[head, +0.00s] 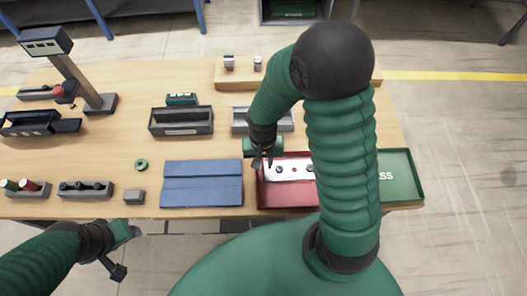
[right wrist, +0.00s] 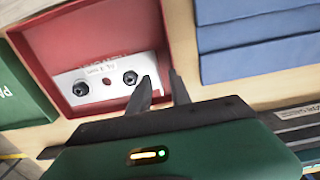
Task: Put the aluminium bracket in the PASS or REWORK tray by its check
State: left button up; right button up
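The aluminium bracket (head: 293,170) is a pale flat plate with two dark round fittings and a small hole between them. It lies in the red tray (head: 275,201), and also shows there in the right wrist view (right wrist: 107,78). The green tray (head: 401,165) to its right is empty where visible; its lettering ends in "SS", the rest hidden by my right arm. My right gripper (head: 262,162) is at the red tray's left side, by the bracket's end. My left gripper (head: 128,252) is open and empty off the table's front edge.
A blue two-part mat (head: 202,183) lies left of the red tray. Grey bins (head: 181,121) stand behind it. Holders with small parts (head: 86,189), a grey block (head: 134,197) and a green ring (head: 141,164) are at left. A post-mounted display (head: 44,42) stands at back left.

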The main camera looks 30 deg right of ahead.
jog(key=s+a+r+n+t, duration=0.2)
jog(key=r+n, duration=0.4)
jog(key=r, duration=0.3)
jog(key=shift+s+a+r+t, duration=0.25)
jog(key=shift+a+t, duration=0.15)
jog(key=shift+a, duration=0.2)
jog(key=shift+w+f, duration=0.1)
jog(key=shift+w, duration=0.05)
dwell(0.3)
